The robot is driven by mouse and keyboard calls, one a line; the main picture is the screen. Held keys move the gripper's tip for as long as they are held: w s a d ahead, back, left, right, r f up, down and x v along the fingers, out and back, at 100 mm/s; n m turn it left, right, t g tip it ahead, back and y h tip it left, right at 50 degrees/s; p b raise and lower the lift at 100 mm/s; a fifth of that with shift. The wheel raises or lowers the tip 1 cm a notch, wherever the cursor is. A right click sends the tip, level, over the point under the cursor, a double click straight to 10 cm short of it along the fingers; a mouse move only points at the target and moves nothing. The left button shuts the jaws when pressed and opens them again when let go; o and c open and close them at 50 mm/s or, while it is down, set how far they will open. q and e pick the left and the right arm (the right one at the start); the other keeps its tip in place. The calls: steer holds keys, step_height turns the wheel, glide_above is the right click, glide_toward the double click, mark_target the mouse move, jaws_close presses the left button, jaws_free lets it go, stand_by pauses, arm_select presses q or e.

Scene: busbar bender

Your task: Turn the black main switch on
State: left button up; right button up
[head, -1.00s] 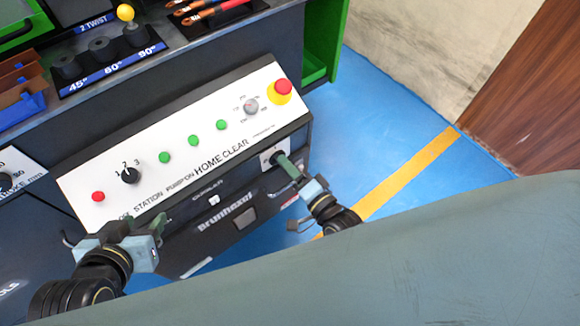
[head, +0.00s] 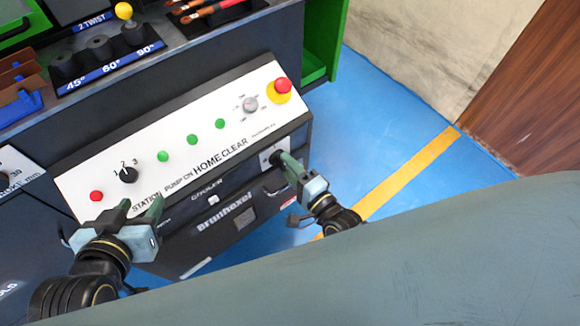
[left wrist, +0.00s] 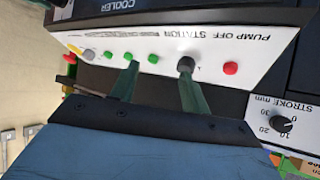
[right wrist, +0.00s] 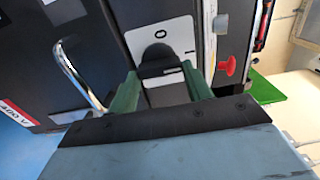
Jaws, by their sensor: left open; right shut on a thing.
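The black main switch (right wrist: 158,60) sits on a white plate (right wrist: 160,35) marked 0 and I. In the right wrist view it lies between the two green fingers of my right gripper (right wrist: 165,88), which is shut on it. In the head view my right gripper (head: 285,163) is at the plate on the right end of the machine front, and hides most of the switch. My left gripper (head: 138,211) is open and empty, in front of the lower left of the control panel. It also shows in the left wrist view (left wrist: 157,88).
The white control panel (head: 180,150) carries a black selector knob (head: 128,175), several green buttons, a red button (head: 96,196) and a red emergency stop (head: 283,85) on yellow. A metal handle (right wrist: 82,75) stands left of the switch.

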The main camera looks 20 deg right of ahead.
steer(key=o, duration=1)
arm_select(q)
steer(key=shift+s+f, duration=0.1)
steer(key=shift+s, duration=0.05)
arm_select(e)
steer(key=shift+s, duration=0.1)
arm_select(q)
steer(key=s+a+f+g+y+p, duration=0.1)
steer(key=s+a+f+g, duration=0.1)
steer(key=s+f+g, duration=0.1)
steer(key=s+a+f+g+y+p, duration=0.1)
steer(key=s+a+f+g+p, duration=0.1)
steer(key=s, duration=0.5)
steer(key=shift+a+f+n+g, duration=0.3)
steer(key=shift+f+g, duration=0.35)
steer(key=shift+g, duration=0.75)
arm_select(e)
steer(key=shift+v, duration=6.65)
arm_select(q)
steer(key=shift+s, duration=0.1)
